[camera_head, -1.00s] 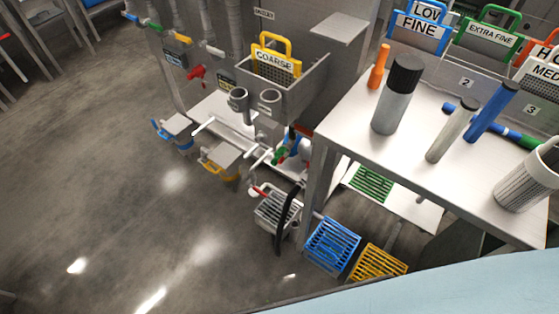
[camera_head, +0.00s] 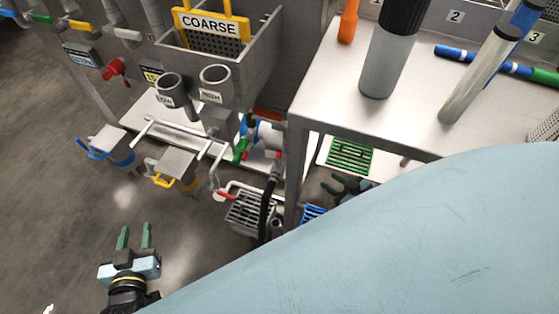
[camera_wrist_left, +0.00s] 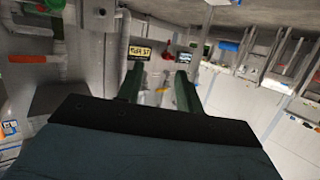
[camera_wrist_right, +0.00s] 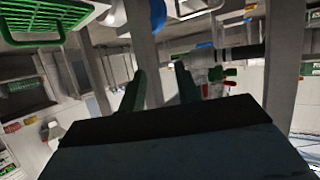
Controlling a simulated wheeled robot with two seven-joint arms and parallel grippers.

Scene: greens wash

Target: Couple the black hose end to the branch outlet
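The black hose (camera_head: 267,205) hangs in a curve beside the front table leg, below the white pipework; its coupling end is hard to make out. A dark cylinder (camera_wrist_right: 248,50), perhaps part of this hose, shows in the right wrist view. Low pipe outlets with a green lever (camera_head: 240,150) and a red lever (camera_head: 228,195) are near the hose; I cannot tell which is the branch outlet. My left gripper (camera_head: 134,232) is open and empty above the floor, left of the hose. My right gripper (camera_head: 343,184) is partly hidden by my arm, apart from the hose. Its fingers (camera_wrist_right: 163,85) are open and empty.
A steel table (camera_head: 330,95) with a grey bottle (camera_head: 385,60) stands at right. A grey sink (camera_head: 265,50) with a COARSE sign is behind. A grated drain box (camera_head: 248,214) is under the hose. Floor at left (camera_head: 50,190) is clear.

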